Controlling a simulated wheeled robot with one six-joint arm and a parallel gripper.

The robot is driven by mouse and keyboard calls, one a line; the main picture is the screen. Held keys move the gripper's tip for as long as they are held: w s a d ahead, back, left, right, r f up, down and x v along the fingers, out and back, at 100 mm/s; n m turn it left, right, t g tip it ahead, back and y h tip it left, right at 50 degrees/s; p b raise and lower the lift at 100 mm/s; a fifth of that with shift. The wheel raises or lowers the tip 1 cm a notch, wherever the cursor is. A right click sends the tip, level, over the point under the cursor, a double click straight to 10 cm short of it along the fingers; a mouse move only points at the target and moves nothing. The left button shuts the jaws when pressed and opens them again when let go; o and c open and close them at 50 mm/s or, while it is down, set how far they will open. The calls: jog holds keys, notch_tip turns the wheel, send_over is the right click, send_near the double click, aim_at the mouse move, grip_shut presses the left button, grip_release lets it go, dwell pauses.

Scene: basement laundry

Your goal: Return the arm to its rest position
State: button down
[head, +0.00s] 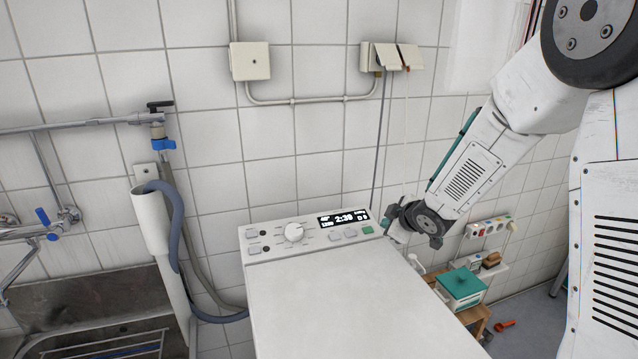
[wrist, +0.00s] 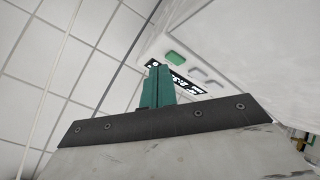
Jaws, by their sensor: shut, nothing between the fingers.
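My arm reaches in from the upper right of the head view, bent downward. Its wrist end is beside the right rear corner of the white top-loading washing machine (head: 335,300), close to the control panel. In the wrist view my gripper (wrist: 158,75) shows as teal fingers pressed together, shut and empty. Beyond the fingers is the machine's panel with a green button (wrist: 177,58) and a dark display. The same green button (head: 368,230) and the lit display (head: 343,219) show in the head view. The fingertips are hard to make out in the head view.
A stone sink (head: 80,305) and a grey drain hose (head: 178,225) are left of the machine. A teal box (head: 461,288) stands on a wooden stool at the right, with an orange item (head: 505,326) on the floor. Tiled wall is close behind; the machine's lid is clear.

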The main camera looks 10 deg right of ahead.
jog(key=s+d+r+m+g+h, duration=0.2)
jog(key=s+d+m+g, duration=0.15)
jog(key=s, duration=0.65)
jog(key=s+d+r+m+g+h, duration=0.25)
jog(key=s+m+g, duration=0.2)
jog(key=s, duration=0.45)
jog(key=s+a+r+m, duration=0.1)
jog(key=s+a+r, duration=0.1)
jog(key=s, duration=0.5)
jog(key=s+a+r+m+y, duration=0.1)
jog(key=s+r, duration=0.3)
jog(key=s, duration=0.4)
jog(key=s+a+r+m+y, duration=0.1)
jog(key=s+a+r+m, duration=0.1)
jog(key=s, duration=0.6)
jog(key=shift+a+r+g, duration=0.4)
jog(key=shift+a+r, duration=0.3)
jog(key=shift+r, duration=0.35)
